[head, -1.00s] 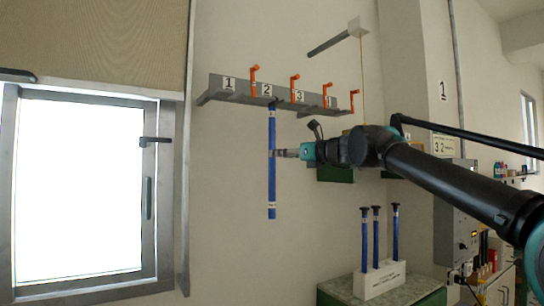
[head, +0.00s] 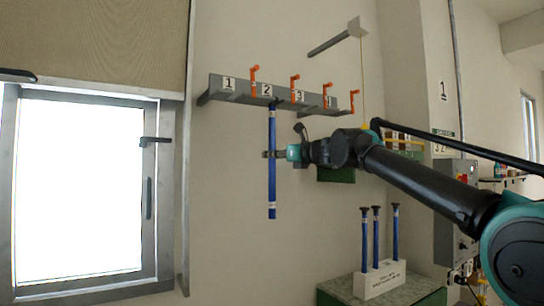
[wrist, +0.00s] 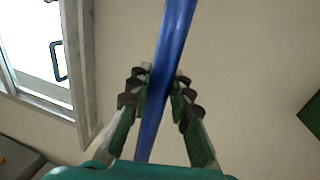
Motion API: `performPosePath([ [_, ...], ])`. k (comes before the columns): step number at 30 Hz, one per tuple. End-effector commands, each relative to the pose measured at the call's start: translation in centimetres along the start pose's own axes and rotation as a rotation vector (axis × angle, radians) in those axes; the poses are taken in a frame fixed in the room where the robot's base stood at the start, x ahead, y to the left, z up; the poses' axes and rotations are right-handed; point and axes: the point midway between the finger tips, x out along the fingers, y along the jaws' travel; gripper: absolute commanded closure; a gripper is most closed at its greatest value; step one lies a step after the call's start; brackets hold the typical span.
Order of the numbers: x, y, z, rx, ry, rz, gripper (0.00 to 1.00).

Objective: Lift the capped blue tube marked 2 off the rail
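The capped blue tube marked 2 (head: 272,185) hangs upright from the grey wall rail (head: 240,93), below the label 2. Its cap is hard to make out against the rail. My gripper (head: 272,154) is at the tube's upper middle, its fingertips reaching just past it. In the wrist view the blue tube (wrist: 165,85) runs between the two fingers of my gripper (wrist: 162,88), one on each side. The fingers lie very close to the tube, but I cannot tell whether both press on it.
Several orange hooks (head: 295,82) stand along the rail. A grey bar (head: 328,44) juts out above it. At lower right a white holder (head: 380,280) with 3 capped blue tubes stands on a green-topped cabinet (head: 340,290). A window (head: 78,190) is at left. The wall below the hanging tube is clear.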

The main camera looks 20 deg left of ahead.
Motion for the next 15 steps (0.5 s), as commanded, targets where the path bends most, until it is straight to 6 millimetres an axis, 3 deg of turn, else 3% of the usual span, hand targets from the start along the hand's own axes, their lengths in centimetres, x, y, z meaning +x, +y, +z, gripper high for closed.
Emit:
performPosePath([
  [3,-0.01,0.0,0.0,0.0,0.0,0.0,1.0],
  [15,-0.17,0.03,0.32,0.0,0.0,0.0,1.0],
])
